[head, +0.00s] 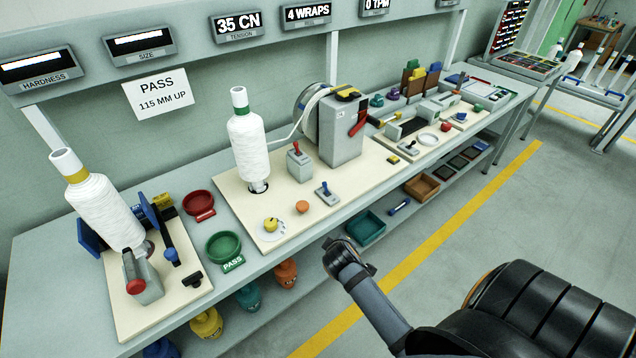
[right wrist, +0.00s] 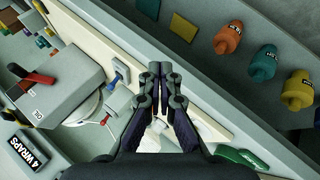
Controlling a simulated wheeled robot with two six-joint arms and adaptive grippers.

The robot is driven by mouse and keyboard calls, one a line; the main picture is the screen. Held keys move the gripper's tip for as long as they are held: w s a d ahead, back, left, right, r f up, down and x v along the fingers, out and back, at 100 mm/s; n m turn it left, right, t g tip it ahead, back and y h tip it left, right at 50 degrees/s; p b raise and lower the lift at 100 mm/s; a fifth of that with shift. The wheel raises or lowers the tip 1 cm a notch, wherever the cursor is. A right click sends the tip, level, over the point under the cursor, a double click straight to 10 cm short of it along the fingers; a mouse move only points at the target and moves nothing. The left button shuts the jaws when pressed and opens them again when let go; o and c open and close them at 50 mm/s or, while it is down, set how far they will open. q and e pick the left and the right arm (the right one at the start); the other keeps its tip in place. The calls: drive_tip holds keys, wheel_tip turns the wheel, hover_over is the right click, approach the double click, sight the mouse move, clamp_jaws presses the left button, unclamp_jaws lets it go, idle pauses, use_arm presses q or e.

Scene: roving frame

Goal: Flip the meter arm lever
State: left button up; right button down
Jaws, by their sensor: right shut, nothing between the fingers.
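Several small levers stand on the bench, and I cannot tell which one is the meter arm lever. A blue-handled lever (head: 324,188) on a small grey base sits near the bench's front edge; it also shows in the right wrist view (right wrist: 117,79). A red-tipped toggle (head: 296,148) stands on a grey box behind it. A red lever (head: 358,123) is on the side of the large grey meter box (head: 340,138). My right gripper (head: 336,245) is shut and empty in front of the bench edge, apart from all levers; its fingers (right wrist: 160,72) show together. My left gripper is not in view.
A white yarn cone (head: 247,145) stands left of the meter box. A yellow knob (head: 271,224) and orange knob (head: 302,207) lie on the cream board. Coloured bottles (head: 285,273) and a teal bin (head: 367,227) are on the lower shelf. Floor in front is clear.

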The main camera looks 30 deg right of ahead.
drive_tip(key=w+d+r+n+t+h, duration=0.1)
drive_tip(key=w+n, duration=0.2)
drive_tip(key=w, duration=0.2)
drive_tip(key=w+d+n+t, duration=0.1)
drive_tip(key=w+n+t, duration=0.1)
drive_tip(key=w, duration=0.3)
drive_tip(key=w+d+r+n+t+h, duration=0.1)
drive_tip(key=w+n, duration=0.3)
drive_tip(key=w, duration=0.1)
drive_tip(key=shift+w+r+t+h, duration=0.15)
drive_tip(key=shift+r+t+h, duration=0.15)
drive_tip(key=shift+r+t, duration=0.1)
drive_tip(key=shift+w+a+n, duration=0.15)
drive_tip(key=shift+w+n, duration=0.2)
drive_tip(key=shift+n, duration=0.05)
